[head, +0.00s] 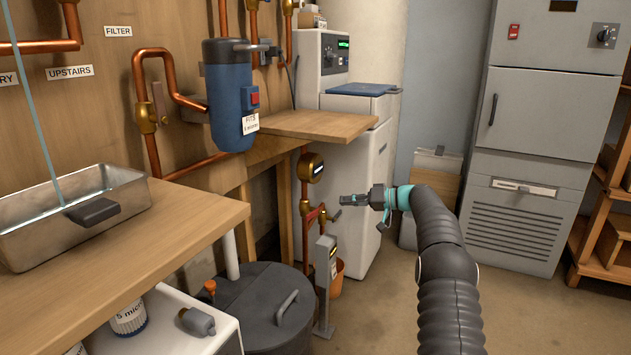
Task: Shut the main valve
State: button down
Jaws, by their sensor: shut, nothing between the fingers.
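My gripper (345,200) points left in the middle of the head view, its dark fingers shut and empty. Just to its left, a copper pipe runs down with a round brass meter (314,167) on it. Below the meter is a brass valve with red parts (311,214). A small lever (335,215) sticks out on its right, just under and left of the fingers. I cannot tell whether the fingers touch it. No readable label marks this valve as the main one. Another brass valve with a flat lever (158,103) is on the wall pipe under the FILTER sign.
A grey post (325,285) and a dark round lidded tank (262,308) stand below the valve. A wooden shelf (320,125) juts out above it, beside a blue filter housing (229,95). A white machine (362,170) stands behind. Floor to the right is open.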

notch_tip(320, 180, down, 11)
jog(key=s+d+m+g+h, duration=0.1)
jog(key=s+m+h, duration=0.1)
jog(key=m+h, duration=0.15)
jog(key=s+f+m+g+h, duration=0.2)
jog(key=s+m+h, duration=0.1)
jog(key=s, duration=0.6)
jog(key=s+a+r+n+h+p, duration=0.1)
jog(key=s+r, duration=0.6)
jog(key=s, duration=0.8)
jog(key=s+a+r+n+t+h+p, duration=0.1)
jog(key=s+r+h+p, duration=0.2)
jog(key=s+r, duration=0.4)
jog(key=s+a+r+n+t+h+p, duration=0.1)
jog(key=s+r+h, duration=0.3)
jog(key=s, duration=2.1)
notch_tip(320, 180, up, 4)
jog(key=shift+s+a+r+p, duration=0.1)
jog(key=shift+s+a+p, duration=0.15)
jog(key=shift+a+p, duration=0.35)
